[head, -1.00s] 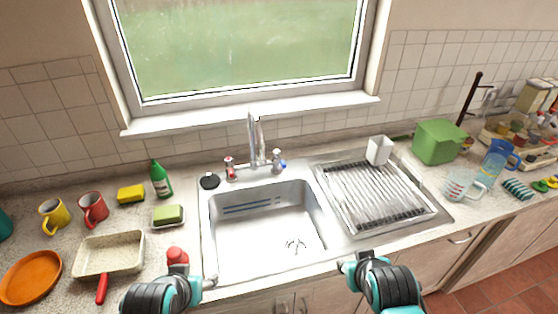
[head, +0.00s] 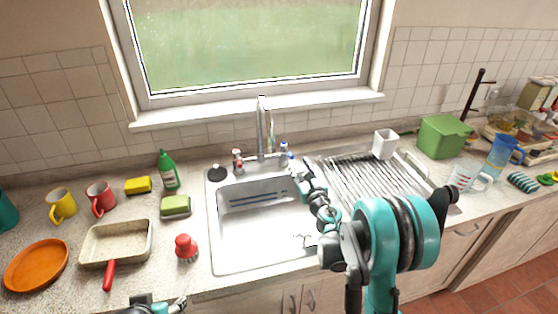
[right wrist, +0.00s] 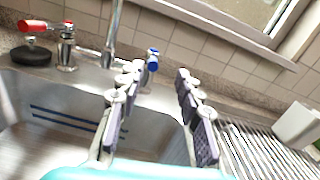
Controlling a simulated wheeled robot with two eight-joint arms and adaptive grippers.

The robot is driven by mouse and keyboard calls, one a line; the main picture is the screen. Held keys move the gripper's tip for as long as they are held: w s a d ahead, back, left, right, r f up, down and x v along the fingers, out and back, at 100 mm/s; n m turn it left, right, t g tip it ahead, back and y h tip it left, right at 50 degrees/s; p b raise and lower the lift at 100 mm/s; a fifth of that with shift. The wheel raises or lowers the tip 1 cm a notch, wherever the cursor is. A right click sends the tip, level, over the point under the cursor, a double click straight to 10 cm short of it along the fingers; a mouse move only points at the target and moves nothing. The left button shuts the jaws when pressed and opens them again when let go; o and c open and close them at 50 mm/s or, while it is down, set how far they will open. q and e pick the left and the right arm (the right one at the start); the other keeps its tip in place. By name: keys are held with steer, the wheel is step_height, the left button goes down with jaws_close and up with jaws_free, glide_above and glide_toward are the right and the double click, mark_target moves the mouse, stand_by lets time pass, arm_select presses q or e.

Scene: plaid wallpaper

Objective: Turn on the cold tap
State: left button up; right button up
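The cold tap with its blue end (head: 284,147) stands right of the spout on the sink's back ledge. In the right wrist view the blue tap end (right wrist: 152,58) shows beyond and between my fingertips. The red-marked tap (head: 237,160) is left of the chrome spout (head: 261,130). My right gripper (head: 296,164) reaches over the sink's right side, just in front of the cold tap. In the right wrist view its two fingers (right wrist: 158,74) are apart with nothing between them. My left gripper (head: 180,303) is low at the bottom edge, mostly cut off.
The steel sink basin (head: 225,258) is below the taps. A ridged drainboard (head: 385,180) with a white cup (head: 385,144) lies to the right. A green bottle (head: 168,170), a sponge on a dish (head: 175,206) and a red-handled brush (head: 186,247) are left of the sink.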

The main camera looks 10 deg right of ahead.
mark_target(292, 158)
steer(key=shift+n+y, duration=0.3)
steer(key=shift+n, duration=0.3)
steer(key=w, duration=0.2)
steer(key=w+b, duration=0.1)
steer(key=w, duration=0.2)
steer(key=w+a+f, duration=0.1)
steer(key=w, duration=0.2)
steer(key=shift+a+b, duration=0.1)
steer(key=shift+b, duration=0.3)
jaws_close()
